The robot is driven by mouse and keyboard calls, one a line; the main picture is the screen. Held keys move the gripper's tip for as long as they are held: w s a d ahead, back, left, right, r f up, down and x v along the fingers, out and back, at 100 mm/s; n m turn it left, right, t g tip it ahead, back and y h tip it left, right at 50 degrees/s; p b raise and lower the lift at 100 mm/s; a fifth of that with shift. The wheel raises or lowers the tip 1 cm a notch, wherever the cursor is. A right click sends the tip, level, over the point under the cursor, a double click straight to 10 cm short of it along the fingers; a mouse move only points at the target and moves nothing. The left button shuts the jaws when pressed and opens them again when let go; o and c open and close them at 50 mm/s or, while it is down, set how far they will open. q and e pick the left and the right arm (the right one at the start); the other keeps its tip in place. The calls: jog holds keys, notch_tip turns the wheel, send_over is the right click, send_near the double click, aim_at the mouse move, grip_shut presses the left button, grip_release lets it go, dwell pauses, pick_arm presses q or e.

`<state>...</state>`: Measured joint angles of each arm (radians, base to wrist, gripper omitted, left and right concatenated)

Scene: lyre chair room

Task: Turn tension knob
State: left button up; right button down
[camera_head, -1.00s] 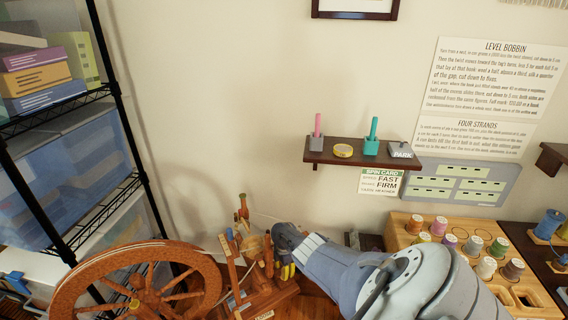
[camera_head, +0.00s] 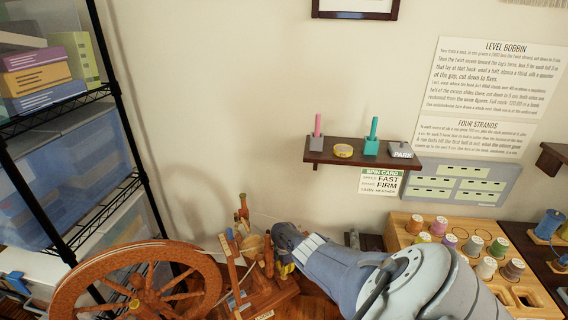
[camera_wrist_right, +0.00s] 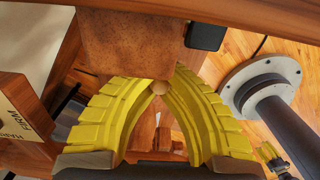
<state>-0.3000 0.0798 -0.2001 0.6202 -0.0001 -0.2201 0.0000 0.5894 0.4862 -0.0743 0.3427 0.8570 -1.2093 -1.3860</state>
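The wooden spinning wheel (camera_head: 150,296) stands at the bottom of the head view, with its large spoked wheel at left and its upright parts (camera_head: 240,262) to the right. My right gripper (camera_head: 285,268) reaches these parts from the right. In the right wrist view, the small round wooden tension knob (camera_wrist_right: 160,88) sits between the yellow fingertips of my right gripper (camera_wrist_right: 161,86). The fingertips appear closed against its two sides. A wooden block (camera_wrist_right: 135,40) is just beyond. The knob is hidden in the head view. My left gripper is not in view.
A spin card (camera_head: 380,181) reading FAST and FIRM hangs below a small wall shelf (camera_head: 340,158). A rack of thread spools (camera_head: 415,245) stands at right. A black wire shelf (camera_head: 130,120) stands at left. A dark post on a round base (camera_wrist_right: 262,85) is near the gripper.

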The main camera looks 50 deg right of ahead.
jog(key=shift+m, duration=2.7)
jog(key=c, duration=1.3)
grip_release()
jog(key=shift+r, duration=0.15)
jog(key=shift+r, duration=0.4)
notch_tip(320, 180, up, 11)
jog(key=shift+f+m, duration=0.1)
jog(key=shift+m, duration=0.2)
